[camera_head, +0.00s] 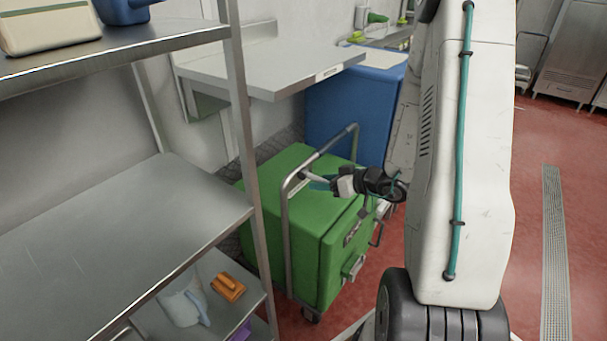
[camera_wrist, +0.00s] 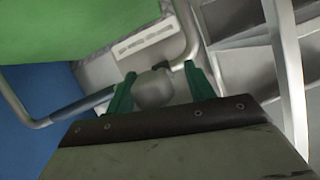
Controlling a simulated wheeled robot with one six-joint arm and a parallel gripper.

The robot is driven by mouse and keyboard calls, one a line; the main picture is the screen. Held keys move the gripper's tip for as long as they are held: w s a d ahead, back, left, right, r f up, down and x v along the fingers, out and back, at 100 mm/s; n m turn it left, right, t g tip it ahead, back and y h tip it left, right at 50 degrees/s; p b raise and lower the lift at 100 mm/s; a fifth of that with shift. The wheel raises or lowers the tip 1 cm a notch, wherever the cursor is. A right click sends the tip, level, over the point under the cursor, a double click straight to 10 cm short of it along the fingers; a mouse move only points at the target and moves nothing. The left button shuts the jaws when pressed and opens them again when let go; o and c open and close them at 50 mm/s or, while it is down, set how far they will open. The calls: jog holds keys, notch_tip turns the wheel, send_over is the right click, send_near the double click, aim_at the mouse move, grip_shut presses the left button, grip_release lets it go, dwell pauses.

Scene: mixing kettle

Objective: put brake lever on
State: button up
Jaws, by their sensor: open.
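A green wheeled cart (camera_head: 310,235) with a bent metal tube handle (camera_head: 285,215) stands beyond the shelf rack. My gripper (camera_head: 320,184) is at the top of this handle, over the cart. In the wrist view my gripper (camera_wrist: 160,71) has its two green fingers apart. A rounded grey piece (camera_wrist: 154,90), which looks like the brake lever, shows between them near the handle tube (camera_wrist: 187,30). I cannot tell whether a finger touches it. Part of the handle's crossbar is hidden behind the fingers, and the lever's on or off position is not clear.
A metal shelf rack (camera_head: 150,205) stands close on the left, with an orange item (camera_head: 229,287) and a white jug (camera_head: 184,300) low down. A wall table (camera_head: 270,68) and a blue bin (camera_head: 340,105) are behind the cart. Red floor (camera_head: 530,210) is open on the right.

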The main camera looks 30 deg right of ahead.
jog(key=v, duration=0.7)
dwell(0.6)
